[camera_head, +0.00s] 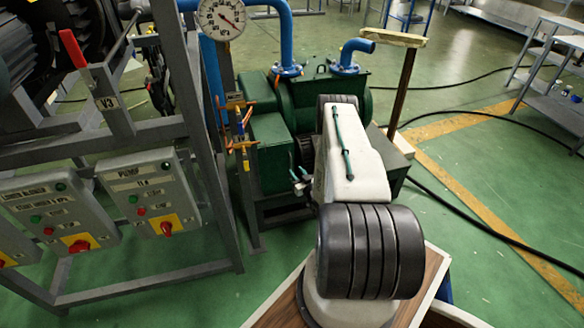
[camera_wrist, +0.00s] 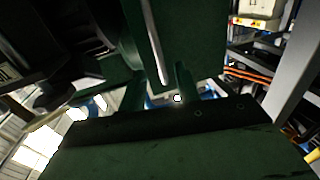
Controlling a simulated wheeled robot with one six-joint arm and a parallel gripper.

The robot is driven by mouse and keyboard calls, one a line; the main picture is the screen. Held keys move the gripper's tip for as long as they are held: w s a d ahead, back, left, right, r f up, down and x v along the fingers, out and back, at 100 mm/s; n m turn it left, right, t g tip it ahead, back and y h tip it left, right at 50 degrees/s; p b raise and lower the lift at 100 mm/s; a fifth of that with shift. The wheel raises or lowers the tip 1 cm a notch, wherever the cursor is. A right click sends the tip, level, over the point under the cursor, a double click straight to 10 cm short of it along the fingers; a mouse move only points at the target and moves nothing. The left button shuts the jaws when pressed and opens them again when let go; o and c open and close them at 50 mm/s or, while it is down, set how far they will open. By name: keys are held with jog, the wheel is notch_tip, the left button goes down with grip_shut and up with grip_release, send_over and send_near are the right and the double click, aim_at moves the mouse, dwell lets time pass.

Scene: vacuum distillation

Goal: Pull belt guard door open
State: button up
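The green pump unit (camera_head: 322,92) stands in the middle of the head view, with a green box-shaped guard (camera_head: 266,152) on its near left side. My arm reaches out over it and hides much of its near right side. Only a small part of my gripper (camera_head: 300,182) shows beside the arm, close to the guard's right edge. I cannot tell its finger opening or whether it touches the guard. The wrist view is filled by a close dark green panel (camera_wrist: 170,150) with a dark bolted edge. A thin grey rod (camera_wrist: 151,42) shows above it. The door's outline is not clear.
A grey frame with a pump control box (camera_head: 150,195) stands at left. Blue pipes (camera_head: 350,55) rise from the pump, and a gauge (camera_head: 221,17) hangs near them. Green floor at right is open, crossed by black cables.

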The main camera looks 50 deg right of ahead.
jog(key=x, duration=0.5)
jog(key=shift+c, duration=0.2)
grip_shut()
jog(key=shift+s, duration=0.15)
